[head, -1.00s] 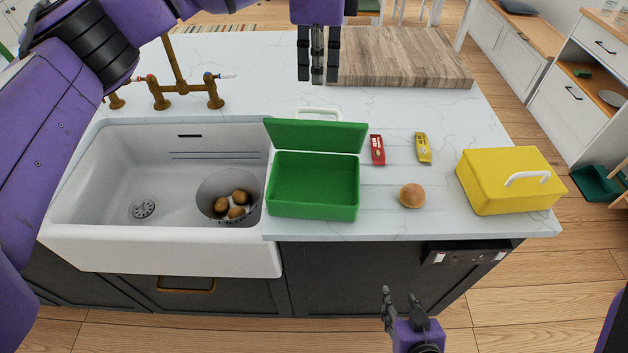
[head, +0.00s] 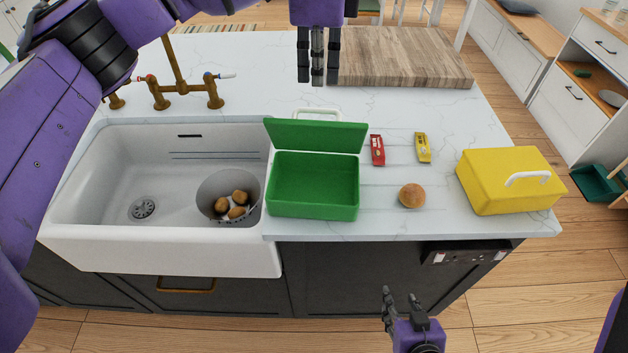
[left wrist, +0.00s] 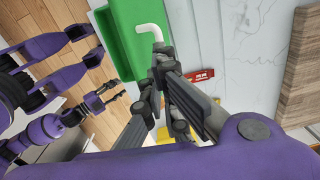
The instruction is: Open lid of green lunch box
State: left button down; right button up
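The green lunch box (head: 313,208) stands on the counter just right of the sink. Its lid (head: 316,135) is hinged up at the back and leans backward, and the inside looks empty. A white handle (head: 317,113) shows behind the lid. My left gripper (head: 318,82) hangs fingers down behind the box, apart from the lid. Its fingers look drawn together with nothing between them. In the left wrist view the green lid (left wrist: 125,40) and white handle (left wrist: 150,31) lie beyond the fingertips. My right gripper (head: 400,294) is open and empty, low in front of the cabinets.
A yellow lunch box (head: 490,192), a bun (head: 411,196), a red packet (head: 377,149) and a yellow packet (head: 423,147) are to the right. A cutting board (head: 405,60) lies behind. The sink (head: 110,190) holds several potatoes (head: 236,212). A faucet (head: 180,80) stands behind it.

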pick_arm(q)
jog(key=shift+s+a, duration=0.5)
jog(key=shift+s, duration=4.5)
notch_tip(320, 180, down, 8)
jog(key=shift+r, duration=0.25)
jog(key=shift+w, duration=0.15)
